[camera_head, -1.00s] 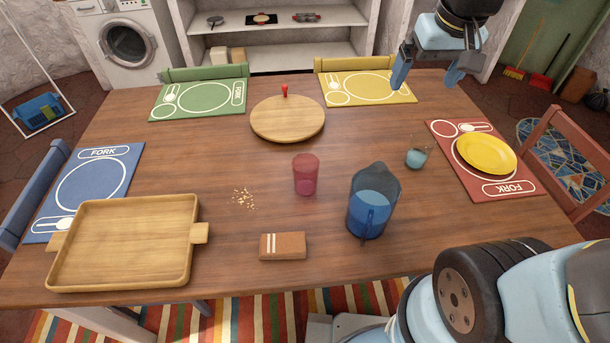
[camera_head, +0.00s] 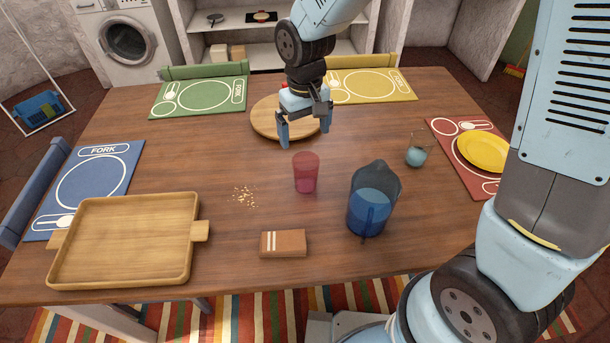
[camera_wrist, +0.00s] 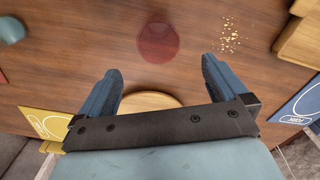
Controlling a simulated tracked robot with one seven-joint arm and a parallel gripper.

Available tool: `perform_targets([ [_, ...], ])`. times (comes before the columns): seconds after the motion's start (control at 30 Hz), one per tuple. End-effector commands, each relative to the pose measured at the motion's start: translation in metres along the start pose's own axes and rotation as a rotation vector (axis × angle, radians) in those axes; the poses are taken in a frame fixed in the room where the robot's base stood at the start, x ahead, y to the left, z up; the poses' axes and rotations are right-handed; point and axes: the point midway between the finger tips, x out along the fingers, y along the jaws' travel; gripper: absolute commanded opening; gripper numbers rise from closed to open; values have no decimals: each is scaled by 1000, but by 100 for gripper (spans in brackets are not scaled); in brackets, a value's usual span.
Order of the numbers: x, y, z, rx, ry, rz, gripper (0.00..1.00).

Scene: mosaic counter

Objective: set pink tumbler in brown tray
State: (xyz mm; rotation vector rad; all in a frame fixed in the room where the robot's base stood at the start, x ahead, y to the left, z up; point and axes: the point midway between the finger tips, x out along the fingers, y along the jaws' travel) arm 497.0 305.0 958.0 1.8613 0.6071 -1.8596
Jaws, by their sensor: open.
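The pink tumbler (camera_head: 306,174) stands upright and see-through near the middle of the table. It also shows in the wrist view (camera_wrist: 158,42), beyond the fingertips. The brown tray (camera_head: 88,284) is an empty wooden tray with two handles at the table's front left. Its edge shows at the right of the wrist view (camera_wrist: 292,42). My gripper (camera_head: 304,138) is open and empty, pointing down above and behind the tumbler, in front of the round board. In the wrist view its fingers (camera_wrist: 158,78) are spread apart, and the tumbler is not between them.
A blue pitcher (camera_head: 372,205) stands right of the tumbler, with a small glass (camera_head: 416,156) behind it. A brown block (camera_head: 283,243) lies in front, and crumbs (camera_head: 244,196) lie left of the tumbler. The round wooden board (camera_head: 264,119) is behind. Table between tumbler and tray is mostly clear.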

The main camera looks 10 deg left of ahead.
Motion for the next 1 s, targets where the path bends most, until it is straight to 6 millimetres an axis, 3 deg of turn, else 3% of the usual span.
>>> perform_targets([
  [0.4,65,0,1,0,-5,0,100],
  [0.77,88,1,1,1,-3,0,100],
  [1.0,117,3,2,1,-4,0,100],
])
